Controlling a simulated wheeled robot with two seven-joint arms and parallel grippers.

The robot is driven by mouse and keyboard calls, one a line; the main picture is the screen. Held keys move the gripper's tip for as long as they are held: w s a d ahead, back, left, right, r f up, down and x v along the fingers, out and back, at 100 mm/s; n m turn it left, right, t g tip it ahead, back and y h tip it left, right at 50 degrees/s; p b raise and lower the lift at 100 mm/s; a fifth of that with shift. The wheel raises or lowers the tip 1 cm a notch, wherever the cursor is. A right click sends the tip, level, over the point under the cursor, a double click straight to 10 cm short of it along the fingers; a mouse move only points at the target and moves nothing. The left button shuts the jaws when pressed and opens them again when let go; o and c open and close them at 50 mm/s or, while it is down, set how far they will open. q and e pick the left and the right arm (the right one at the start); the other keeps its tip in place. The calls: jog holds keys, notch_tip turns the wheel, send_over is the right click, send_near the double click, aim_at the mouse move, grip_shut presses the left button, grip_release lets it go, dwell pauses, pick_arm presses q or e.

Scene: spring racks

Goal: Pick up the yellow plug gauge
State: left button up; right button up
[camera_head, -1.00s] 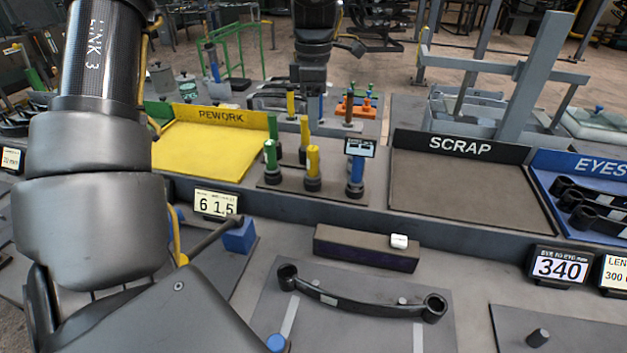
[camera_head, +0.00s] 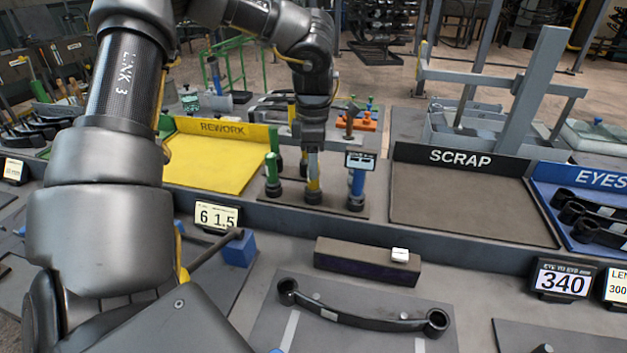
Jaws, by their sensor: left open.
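The yellow plug gauge (camera_head: 313,186) stands upright in the front row of a dark stand plate, its black base showing. My left gripper (camera_head: 313,158) points straight down over it and is open. Its fingers are at the gauge's upper part, which they hide. Whether they touch it I cannot tell. A green gauge (camera_head: 272,170) stands to the left and a blue gauge (camera_head: 357,184) with a small display to the right. The gauges behind are largely hidden by my wrist. My right gripper is not in view.
The yellow REWORK tray (camera_head: 212,162) lies left of the stand and the SCRAP tray (camera_head: 458,200) right of it. A dark bar with two eyes (camera_head: 362,318) lies on the front bench. The blue EYES tray (camera_head: 548,190) is at far right.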

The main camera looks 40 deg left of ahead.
pick_arm(q)
jog(key=shift+f, duration=0.85)
jog(key=shift+c, duration=0.2)
jog(key=c, duration=0.9)
notch_tip(320, 180, up, 10)
jog(key=shift+c, duration=0.2)
